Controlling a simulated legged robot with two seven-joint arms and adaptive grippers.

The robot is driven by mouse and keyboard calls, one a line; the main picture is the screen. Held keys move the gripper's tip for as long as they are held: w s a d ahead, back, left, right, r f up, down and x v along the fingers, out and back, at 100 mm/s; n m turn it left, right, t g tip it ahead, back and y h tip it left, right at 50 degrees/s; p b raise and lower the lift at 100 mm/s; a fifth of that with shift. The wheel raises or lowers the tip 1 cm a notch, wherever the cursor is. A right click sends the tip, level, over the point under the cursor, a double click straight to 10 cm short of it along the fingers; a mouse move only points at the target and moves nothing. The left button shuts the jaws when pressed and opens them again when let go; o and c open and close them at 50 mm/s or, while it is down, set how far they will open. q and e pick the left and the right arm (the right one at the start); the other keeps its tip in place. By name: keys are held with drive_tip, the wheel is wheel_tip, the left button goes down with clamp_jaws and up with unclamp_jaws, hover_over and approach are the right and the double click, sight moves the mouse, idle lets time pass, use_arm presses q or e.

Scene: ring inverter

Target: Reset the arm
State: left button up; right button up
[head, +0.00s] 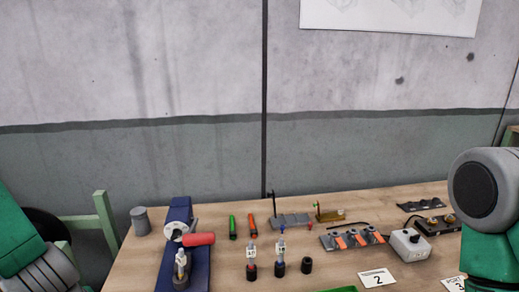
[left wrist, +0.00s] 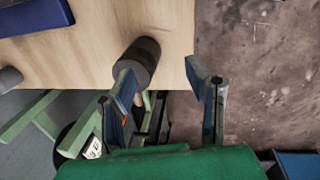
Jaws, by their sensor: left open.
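My left gripper (left wrist: 163,75) is open and empty in the left wrist view, with its two fingers spread apart. A dark grey cylinder (left wrist: 141,57) stands on the table by the left-hand finger, which overlaps it in this view; I cannot tell whether they touch. The cylinder also shows at the table's left end in the head view (head: 141,221). In the head view only green parts of my left arm show at the lower left, and part of my right arm at the right edge. My right gripper is out of view.
The wooden table (head: 130,262) holds a blue base (head: 180,212) with a red cylinder (head: 198,239), green (head: 232,227) and orange (head: 252,227) sticks, a grey box (head: 410,244) and several small parts. A green chair (head: 104,215) stands left of it. A concrete wall is behind.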

use_arm(q)
drive_tip(key=s+d+f+m+g, duration=0.1)
drive_tip(key=s+d+f+m, duration=0.1)
drive_tip(key=s+f+m, duration=0.75)
drive_tip(key=s+d+f+m+g, duration=0.1)
drive_tip(key=s+d+f+m, duration=0.1)
drive_tip(key=s+f+m, duration=0.75)
drive_tip(key=w+f+m+b, duration=0.3)
drive_tip(key=w+f+b, duration=0.2)
drive_tip(key=f+b, duration=0.6)
drive_tip(key=b, duration=0.3)
drive_tip(key=shift+d+t, duration=0.4)
drive_tip(key=shift+w+r, duration=0.1)
